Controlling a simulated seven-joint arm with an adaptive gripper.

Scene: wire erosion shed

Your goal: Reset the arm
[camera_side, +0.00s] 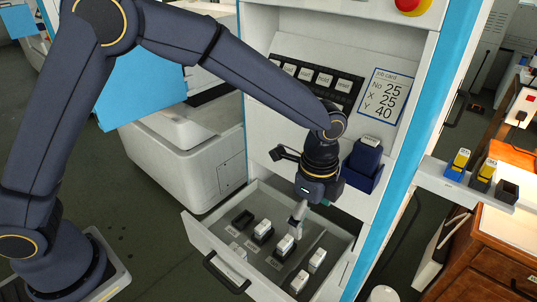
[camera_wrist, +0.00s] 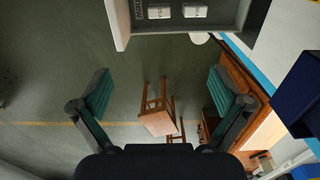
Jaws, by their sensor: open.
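My gripper (camera_side: 298,213) hangs from my bent arm over the open drawer (camera_side: 205,243) in the side view. It points down, and a pale finger shows close above the white-topped blocks; contact cannot be told. In the wrist view my gripper (camera_wrist: 164,95) has its two teal-padded fingers wide apart. Nothing is between them but the view of the floor and a wooden stool (camera_wrist: 160,122) far below. The drawer holds several white blocks (camera_side: 285,245), some in dark holders, and an empty dark holder (camera_side: 242,219).
A dark blue bin (camera_side: 363,178) stands right behind my gripper. A side shelf (camera_side: 437,178) carries yellow-topped blocks. A wooden cabinet (camera_side: 490,255) is at right.

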